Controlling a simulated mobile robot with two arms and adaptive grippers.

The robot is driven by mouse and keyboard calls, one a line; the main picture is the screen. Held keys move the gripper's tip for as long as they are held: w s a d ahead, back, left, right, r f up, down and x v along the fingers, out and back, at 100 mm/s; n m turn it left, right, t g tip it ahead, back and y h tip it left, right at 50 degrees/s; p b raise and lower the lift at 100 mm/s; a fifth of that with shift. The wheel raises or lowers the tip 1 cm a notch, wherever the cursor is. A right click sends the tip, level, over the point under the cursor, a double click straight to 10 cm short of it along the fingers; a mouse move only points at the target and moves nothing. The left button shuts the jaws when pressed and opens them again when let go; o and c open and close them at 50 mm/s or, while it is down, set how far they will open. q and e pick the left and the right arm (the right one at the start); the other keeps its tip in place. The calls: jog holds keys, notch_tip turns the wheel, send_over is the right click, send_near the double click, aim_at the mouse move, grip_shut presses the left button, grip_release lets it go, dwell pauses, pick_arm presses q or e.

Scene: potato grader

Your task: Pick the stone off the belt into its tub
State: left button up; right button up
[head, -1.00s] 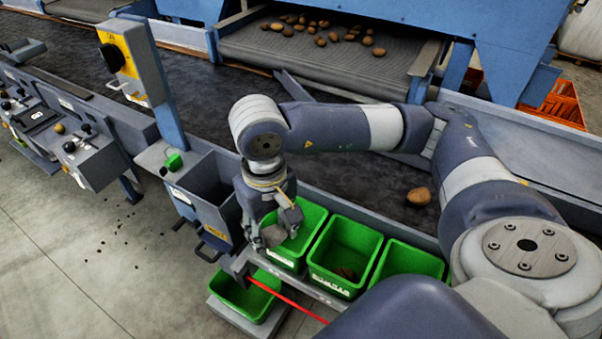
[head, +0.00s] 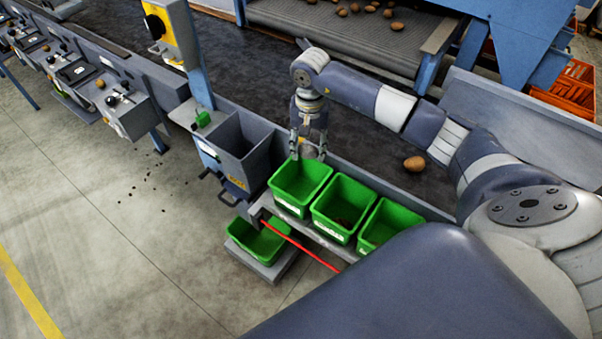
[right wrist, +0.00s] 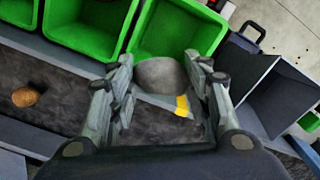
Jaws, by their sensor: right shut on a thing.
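My right gripper (head: 308,152) is shut on a grey stone (right wrist: 162,76), held between its two fingers in the right wrist view. In the head view the gripper hangs at the belt-side rim of the leftmost green tub (head: 299,186) of a row of three. The stone (head: 309,152) is partly hidden by the fingers there. In the right wrist view that tub (right wrist: 180,30) lies just beyond the stone. The dark belt (head: 362,141) runs behind the tubs. My left gripper is not in view.
The middle tub (head: 343,207) holds some dark pieces; the right tub (head: 388,226) is partly hidden by my arm. A brown potato (head: 414,164) lies on the belt. A grey bin (head: 243,150) stands left of the tubs. Another green tub (head: 259,241) sits lower down.

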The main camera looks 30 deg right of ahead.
notch_tip(320, 180, down, 4)
jog(key=shift+w+r+b, duration=0.15)
jog(key=shift+r+b, duration=0.1)
jog(key=shift+b, duration=0.35)
notch_tip(320, 180, down, 2)
jog(key=shift+b, duration=0.35)
jog(key=o, duration=1)
jog(key=shift+c, duration=0.2)
jog(key=shift+o, duration=1.2)
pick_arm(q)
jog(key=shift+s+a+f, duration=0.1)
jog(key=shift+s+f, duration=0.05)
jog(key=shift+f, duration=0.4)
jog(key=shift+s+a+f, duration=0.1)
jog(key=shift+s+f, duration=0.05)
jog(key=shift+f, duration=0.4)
pick_arm(e)
notch_tip(320, 180, up, 12)
jog(key=shift+r, duration=0.1)
